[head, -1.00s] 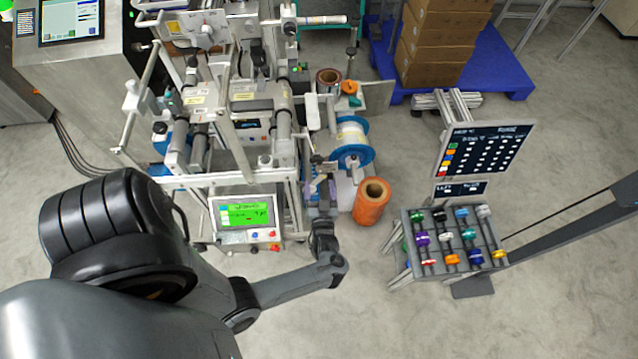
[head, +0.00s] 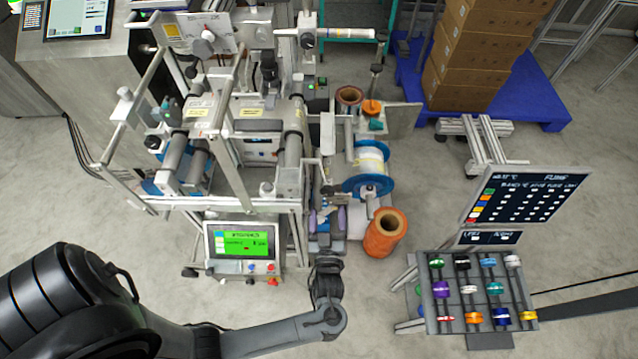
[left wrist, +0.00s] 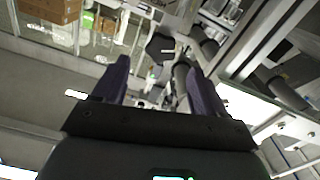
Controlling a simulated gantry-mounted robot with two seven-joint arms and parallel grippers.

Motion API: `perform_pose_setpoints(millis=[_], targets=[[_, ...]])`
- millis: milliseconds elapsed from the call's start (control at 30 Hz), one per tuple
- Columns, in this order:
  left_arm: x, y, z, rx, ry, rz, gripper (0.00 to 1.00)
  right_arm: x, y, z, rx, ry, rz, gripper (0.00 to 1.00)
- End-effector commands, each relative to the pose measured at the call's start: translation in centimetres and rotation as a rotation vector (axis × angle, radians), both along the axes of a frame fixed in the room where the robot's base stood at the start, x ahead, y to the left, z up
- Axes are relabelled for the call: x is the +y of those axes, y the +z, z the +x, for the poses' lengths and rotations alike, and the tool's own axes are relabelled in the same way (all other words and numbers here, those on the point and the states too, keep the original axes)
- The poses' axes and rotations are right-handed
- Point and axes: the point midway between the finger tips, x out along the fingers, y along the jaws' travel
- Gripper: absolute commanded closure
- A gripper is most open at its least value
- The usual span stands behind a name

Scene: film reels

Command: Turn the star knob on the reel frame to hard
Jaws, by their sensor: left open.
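The reel frame (head: 299,110) is a metal machine with rollers and rails, at the upper middle of the head view. An orange knob (head: 372,106) sits on the frame's right side. No hard marking is readable. My right gripper is not in view.
A green-screened panel (head: 242,245) stands left of my left gripper. A blue-flanged reel (head: 369,165) and an orange roll (head: 385,234) are close on the right. A rack of coloured spools (head: 470,290) stands farther right. Open floor lies between roll and rack.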

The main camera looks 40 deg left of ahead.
Motion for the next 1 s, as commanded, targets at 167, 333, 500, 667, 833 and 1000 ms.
perform_pose_setpoints(millis=[167, 333, 500, 667, 833, 1000], targets=[[1.5, 0.0, 1.5, -0.001, 0.002, 0.003, 0.28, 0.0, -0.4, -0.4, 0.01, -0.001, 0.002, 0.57], [3.5, 0.0, 3.5, -0.001, 0.002, 0.004, 0.28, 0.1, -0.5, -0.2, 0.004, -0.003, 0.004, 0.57], [5.3, 0.0, 5.4, 0.0, 0.002, 0.004, 0.28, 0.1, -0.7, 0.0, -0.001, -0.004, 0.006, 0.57], [6.5, -0.1, 6.6, 0.0, 0.002, 0.002, 0.28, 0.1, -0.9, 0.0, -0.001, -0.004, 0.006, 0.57], [7.1, 0.0, 7.3, 0.001, 0.002, 0.0, 0.28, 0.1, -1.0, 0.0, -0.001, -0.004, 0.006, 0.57], [7.3, 0.0, 7.4, 0.002, 0.002, 0.0, 0.28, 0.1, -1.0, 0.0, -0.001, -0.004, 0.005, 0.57]])
